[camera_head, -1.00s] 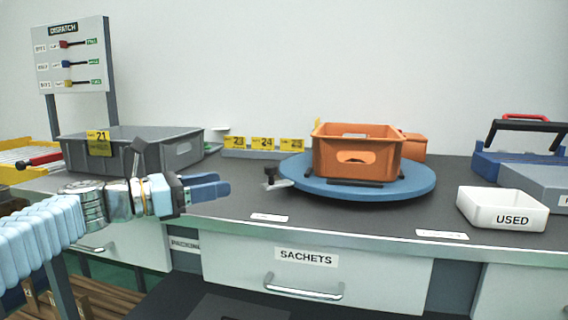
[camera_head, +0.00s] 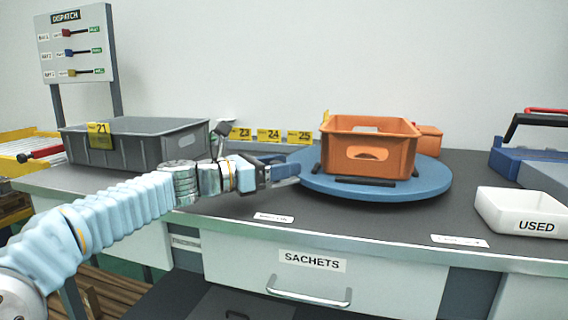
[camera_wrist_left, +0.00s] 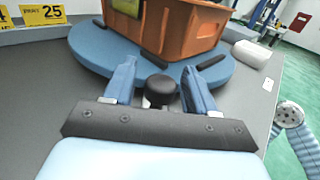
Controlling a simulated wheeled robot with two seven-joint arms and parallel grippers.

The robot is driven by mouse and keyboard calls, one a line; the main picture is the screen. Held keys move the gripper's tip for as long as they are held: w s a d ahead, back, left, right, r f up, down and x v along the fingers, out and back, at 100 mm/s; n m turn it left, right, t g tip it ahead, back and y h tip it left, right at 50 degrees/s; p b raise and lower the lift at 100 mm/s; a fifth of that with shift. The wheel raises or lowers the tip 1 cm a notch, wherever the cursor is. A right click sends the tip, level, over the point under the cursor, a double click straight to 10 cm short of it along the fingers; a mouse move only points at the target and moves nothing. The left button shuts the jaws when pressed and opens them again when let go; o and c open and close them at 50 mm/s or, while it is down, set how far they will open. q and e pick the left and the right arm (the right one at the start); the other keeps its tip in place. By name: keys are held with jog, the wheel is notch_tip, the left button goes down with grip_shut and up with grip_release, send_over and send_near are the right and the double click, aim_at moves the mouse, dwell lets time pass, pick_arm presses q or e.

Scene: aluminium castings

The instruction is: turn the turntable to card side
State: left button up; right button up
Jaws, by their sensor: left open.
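The blue round turntable (camera_head: 425,185) lies on the dark grey worktop and carries an orange crate (camera_head: 392,150) between dark bars. The turntable (camera_wrist_left: 85,45) and the crate (camera_wrist_left: 190,30) also show in the left wrist view. A black knob (camera_wrist_left: 159,90) at the turntable's near edge stands between the fingers of my left gripper (camera_wrist_left: 160,82), which is open around it. In the head view my left gripper (camera_head: 285,172) is at the turntable's left edge and hides the knob. My right gripper is not in view.
A grey bin (camera_head: 150,145) stands at the left below a dispatch board (camera_head: 80,45). A white USED tray (camera_head: 500,210) stands at the right, near a blue machine (camera_head: 510,160). Yellow number labels (camera_head: 268,136) line the back. The worktop in front of the turntable is clear.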

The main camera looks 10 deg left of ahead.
pick_arm(q)
jog(key=shift+w+d, duration=0.35)
jog(key=shift+c, duration=0.3)
grip_shut()
